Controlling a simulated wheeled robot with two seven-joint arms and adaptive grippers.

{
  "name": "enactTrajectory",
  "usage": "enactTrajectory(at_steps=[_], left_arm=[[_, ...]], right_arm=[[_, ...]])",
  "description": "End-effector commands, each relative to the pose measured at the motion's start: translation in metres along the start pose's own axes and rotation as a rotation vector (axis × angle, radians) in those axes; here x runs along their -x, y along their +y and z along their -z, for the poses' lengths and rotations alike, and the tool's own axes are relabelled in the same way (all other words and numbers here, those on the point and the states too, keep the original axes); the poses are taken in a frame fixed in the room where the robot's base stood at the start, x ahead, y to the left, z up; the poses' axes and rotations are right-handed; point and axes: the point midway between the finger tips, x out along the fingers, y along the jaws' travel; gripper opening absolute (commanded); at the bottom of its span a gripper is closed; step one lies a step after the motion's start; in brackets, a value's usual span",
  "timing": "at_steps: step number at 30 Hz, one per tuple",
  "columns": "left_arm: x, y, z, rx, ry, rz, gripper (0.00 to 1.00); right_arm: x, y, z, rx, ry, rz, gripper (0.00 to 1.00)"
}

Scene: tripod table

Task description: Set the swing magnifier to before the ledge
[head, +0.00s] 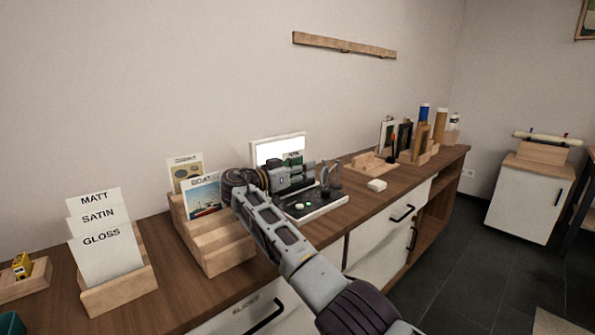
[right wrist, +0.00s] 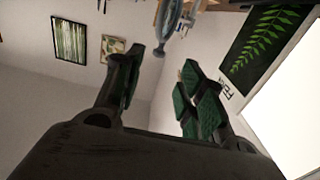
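The swing magnifier (head: 332,180) appears as a small dark ring shape above a dark-topped white base (head: 325,208) with a green light. The base stands in front of a bright white panel (head: 268,150) on the counter. My right gripper (head: 312,178) reaches in beside the ring from the left. In the right wrist view its two fingers are apart with nothing between them, and a blue-grey ring part (right wrist: 172,18) shows just beyond the fingertips. I cannot tell whether they touch it. The ledge is not clear to me. My left gripper is not in view.
A stepped wooden card rack (head: 225,248) stands left of my right arm, with a MATT/SATIN/GLOSS card holder (head: 118,290) farther left. A white block (head: 377,185) and wooden holders (head: 418,155) stand to the right. A wooden rail (head: 343,45) hangs on the wall.

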Motion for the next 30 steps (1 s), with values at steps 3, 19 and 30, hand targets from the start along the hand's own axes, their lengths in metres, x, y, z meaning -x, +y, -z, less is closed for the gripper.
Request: enactTrajectory(at_steps=[3, 19, 30], left_arm=[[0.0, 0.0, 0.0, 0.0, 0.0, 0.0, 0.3], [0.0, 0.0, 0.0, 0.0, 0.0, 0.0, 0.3], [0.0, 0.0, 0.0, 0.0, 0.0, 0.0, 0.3]], right_arm=[[0.009, 0.0, 0.0, 0.0, 0.001, 0.001, 0.4], [0.018, 0.0, -0.001, 0.001, -0.001, 0.0, 0.4], [0.016, -0.008, -0.019, 0.04, -0.084, 0.073, 0.0]])
